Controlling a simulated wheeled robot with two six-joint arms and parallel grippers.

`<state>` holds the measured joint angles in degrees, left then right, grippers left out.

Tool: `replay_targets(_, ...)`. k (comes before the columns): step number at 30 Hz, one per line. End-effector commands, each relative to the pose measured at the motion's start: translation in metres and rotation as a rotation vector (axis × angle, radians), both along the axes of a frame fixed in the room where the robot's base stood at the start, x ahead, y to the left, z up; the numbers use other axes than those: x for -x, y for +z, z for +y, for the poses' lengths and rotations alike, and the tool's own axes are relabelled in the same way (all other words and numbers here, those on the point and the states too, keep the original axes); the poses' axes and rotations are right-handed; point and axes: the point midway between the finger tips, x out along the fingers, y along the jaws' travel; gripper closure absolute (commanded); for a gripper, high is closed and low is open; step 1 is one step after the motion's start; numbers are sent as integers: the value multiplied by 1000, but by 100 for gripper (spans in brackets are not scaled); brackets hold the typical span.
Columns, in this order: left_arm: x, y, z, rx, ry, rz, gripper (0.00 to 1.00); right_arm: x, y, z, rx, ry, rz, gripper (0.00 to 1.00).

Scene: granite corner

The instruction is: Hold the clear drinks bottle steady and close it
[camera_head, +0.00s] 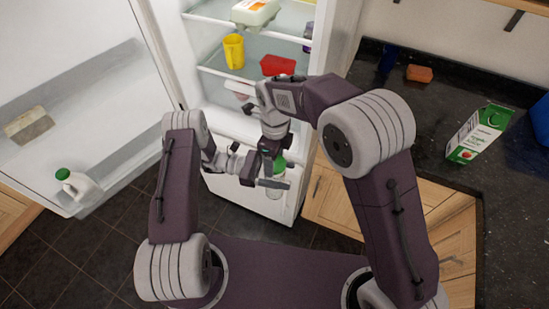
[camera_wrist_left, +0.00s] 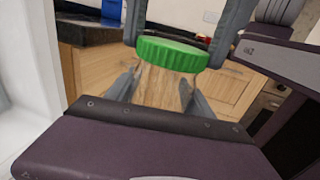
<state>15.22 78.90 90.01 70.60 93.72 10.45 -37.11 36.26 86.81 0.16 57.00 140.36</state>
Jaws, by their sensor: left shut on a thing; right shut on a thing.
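The clear drinks bottle (camera_wrist_left: 161,90) stands upright between the fingers of my left gripper (camera_wrist_left: 160,94), which is shut on it. In the head view the bottle (camera_head: 276,190) is partly hidden by my grippers, in front of the open fridge. The green cap (camera_wrist_left: 170,53) is at the top of the bottle, roughly level; I cannot tell whether it is fully seated. My right gripper (camera_wrist_left: 181,32) comes from above with a finger on each side of the cap and is shut on it. The cap (camera_head: 280,160) also shows in the head view.
The open fridge holds a yellow cup (camera_head: 234,52), a red container (camera_head: 277,65) and an egg carton (camera_head: 255,12). A white bottle with a green cap (camera_head: 77,183) sits in the door at left.

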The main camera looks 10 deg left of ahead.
Motion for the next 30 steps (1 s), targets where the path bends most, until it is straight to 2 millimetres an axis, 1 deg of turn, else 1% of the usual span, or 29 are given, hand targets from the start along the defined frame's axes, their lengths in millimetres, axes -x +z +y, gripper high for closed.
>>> replay_targets(1,0,0,0,-1,-1,0,100,-1,1,1,-2,-98,-3,78)
replay_targets(3,0,0,0,-1,-1,0,100,-1,1,0,-3,-213,-3,78)
replay_targets(6,0,0,0,-1,-1,0,100,-1,1,0,-3,-305,-2,78)
replay_targets(9,0,0,0,-1,-1,0,100,-1,1,1,-4,-331,-2,78)
replay_targets(15,1,0,0,-1,-2,0,100,-1,1,1,-3,-329,-3,78)
replay_targets(16,1,0,0,-1,-2,0,100,-1,1,1,-3,-329,-3,38)
replay_targets(17,1,0,0,-1,-2,0,100,-1,1,0,-3,-329,-3,30)
replay_targets(18,1,0,0,-1,-2,0,100,-1,1,1,-3,-328,-3,19)
replay_targets(27,0,0,0,0,-1,0,100,-1,1,0,-2,-327,-1,19)
replay_targets(29,0,0,0,0,-1,0,100,-1,6,0,-2,-327,-2,19)
replay_targets(30,0,0,0,0,-1,0,100,-1,12,0,-2,-327,-2,19)
